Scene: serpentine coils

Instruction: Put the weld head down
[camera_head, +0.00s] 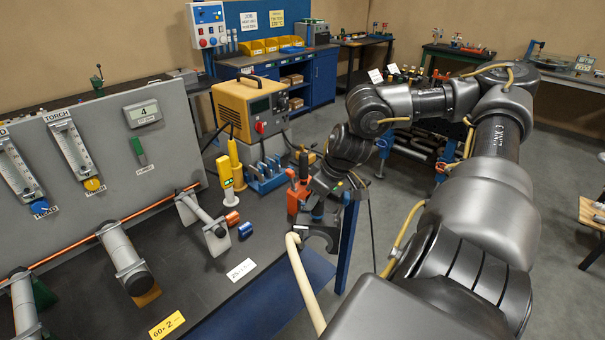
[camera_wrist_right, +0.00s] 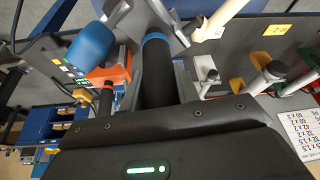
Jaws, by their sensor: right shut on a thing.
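The weld head (camera_head: 320,236) is a dark grey, open-jawed tool at the right end of the bench. A cream hose (camera_head: 301,275) runs down just left of it. My right gripper (camera_head: 326,186) is shut on its upright grip. In the right wrist view the black handle (camera_wrist_right: 157,75) with a blue ring stands between my fingers, and the grey head lies beyond it. An orange-red stand (camera_head: 295,193) is close to the left of my gripper; I cannot tell whether the weld head touches it. My left gripper is in neither view.
The yellow power unit (camera_head: 240,107) stands behind. A yellow bottle (camera_head: 235,158), a yellow-green device (camera_head: 225,172) and a blue rack (camera_head: 266,178) sit left of the stand. Tube clamps (camera_head: 203,224) line the bench. A blue post (camera_head: 347,240) rises at the bench's right edge.

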